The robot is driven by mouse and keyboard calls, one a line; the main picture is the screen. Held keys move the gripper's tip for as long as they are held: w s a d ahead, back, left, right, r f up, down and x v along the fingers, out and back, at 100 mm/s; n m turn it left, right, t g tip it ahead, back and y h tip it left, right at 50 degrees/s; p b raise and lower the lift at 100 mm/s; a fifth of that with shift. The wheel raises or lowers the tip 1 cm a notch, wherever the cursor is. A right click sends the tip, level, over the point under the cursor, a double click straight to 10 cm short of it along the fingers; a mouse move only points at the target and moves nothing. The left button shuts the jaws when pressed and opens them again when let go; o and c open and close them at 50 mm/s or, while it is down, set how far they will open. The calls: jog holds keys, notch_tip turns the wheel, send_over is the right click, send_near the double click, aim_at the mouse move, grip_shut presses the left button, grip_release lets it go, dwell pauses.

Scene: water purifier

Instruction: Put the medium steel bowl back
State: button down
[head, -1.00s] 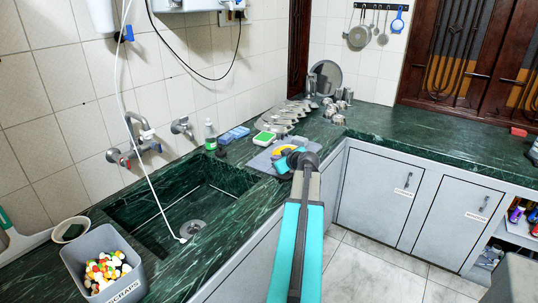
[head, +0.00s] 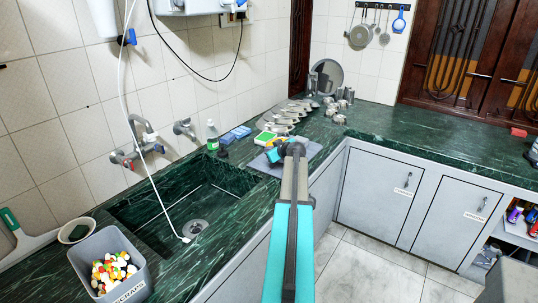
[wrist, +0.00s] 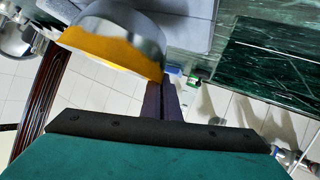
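In the wrist view a steel bowl (wrist: 125,32), tilted, shows a shiny outside and an orange-yellow inner face. My gripper (wrist: 161,88) has its two dark fingers close together at the bowl's rim and appears shut on it. In the head view my gripper (head: 284,150) is over the counter beyond the sink, near a grey mat (head: 262,164). My arm hides most of the bowl there. Several steel bowls or dishes (head: 287,114) stand in a row along the back wall; their sizes are hard to tell.
Steel cups (head: 337,108) and a round steel plate (head: 327,74) stand in the corner. A green-and-white item (head: 265,138), a blue item (head: 239,132) and a bottle (head: 212,136) line the sink's far side. A scraps bin (head: 82,262) is front left. The right counter (head: 430,131) is mostly clear.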

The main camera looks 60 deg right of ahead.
jog(key=shift+w+d, duration=0.1)
jog(key=shift+w, duration=0.05)
jog(key=shift+w+d, duration=0.25)
jog(key=shift+w, duration=0.05)
jog(key=shift+f+p, duration=0.25)
jog(key=shift+p, duration=0.1)
jog(key=shift+f+p, duration=0.55)
jog(key=shift+f, duration=1)
jog(key=shift+f+b, duration=0.15)
jog(key=shift+b, duration=0.15)
jog(key=c, duration=2)
grip_release()
jog(key=shift+r+p, duration=0.2)
jog(key=shift+p, duration=0.2)
